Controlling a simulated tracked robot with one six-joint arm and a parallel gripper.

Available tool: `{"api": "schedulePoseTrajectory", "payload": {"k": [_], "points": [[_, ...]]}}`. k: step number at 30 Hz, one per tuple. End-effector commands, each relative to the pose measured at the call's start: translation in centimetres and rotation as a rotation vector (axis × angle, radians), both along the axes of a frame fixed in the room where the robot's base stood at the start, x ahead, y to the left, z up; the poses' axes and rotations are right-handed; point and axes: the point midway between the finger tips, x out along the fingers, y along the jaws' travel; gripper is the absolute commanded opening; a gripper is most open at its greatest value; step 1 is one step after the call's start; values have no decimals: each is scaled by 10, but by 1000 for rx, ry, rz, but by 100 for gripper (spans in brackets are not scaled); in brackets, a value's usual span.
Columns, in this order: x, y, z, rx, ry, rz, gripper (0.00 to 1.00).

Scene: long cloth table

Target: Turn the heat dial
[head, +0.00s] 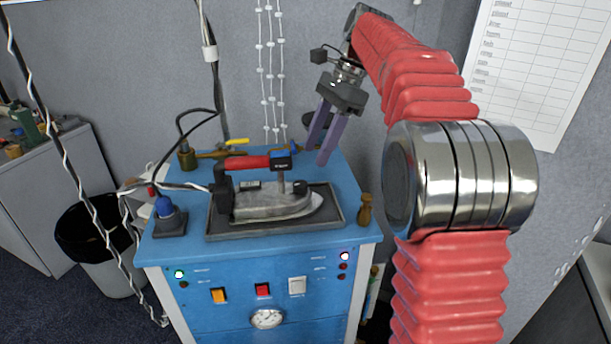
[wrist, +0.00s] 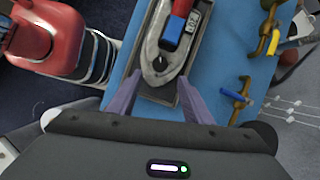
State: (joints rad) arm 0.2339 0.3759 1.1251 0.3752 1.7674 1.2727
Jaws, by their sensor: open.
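A steam iron (head: 268,203) with a grey metal body and red handle (head: 245,162) sits on a dark tray (head: 225,231) on the blue table. A small black knob (head: 300,187), which looks like the heat dial, stands on the iron near its nose; it also shows in the wrist view (wrist: 160,64). Any marks on it are too small to read. My gripper (head: 319,157) is open and empty, its purple fingers pointing down above the far right part of the table. In the wrist view the fingers (wrist: 157,86) spread to either side of the iron's nose, apart from the knob.
Brass fittings (head: 187,157) and a cable lie behind. The front panel has switches and a round gauge (head: 267,319).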

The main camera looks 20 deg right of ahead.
Motion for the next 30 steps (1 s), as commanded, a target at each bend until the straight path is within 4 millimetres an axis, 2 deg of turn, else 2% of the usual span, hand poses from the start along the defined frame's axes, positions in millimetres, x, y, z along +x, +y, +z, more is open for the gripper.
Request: {"api": "schedulePoseTrajectory", "payload": {"k": [16,21,30], "points": [[-3,27,-65,1,1,0,46],[-4,30,-73,0,-1,1,46],[-3,31,-74,0,-1,0,43]]}}
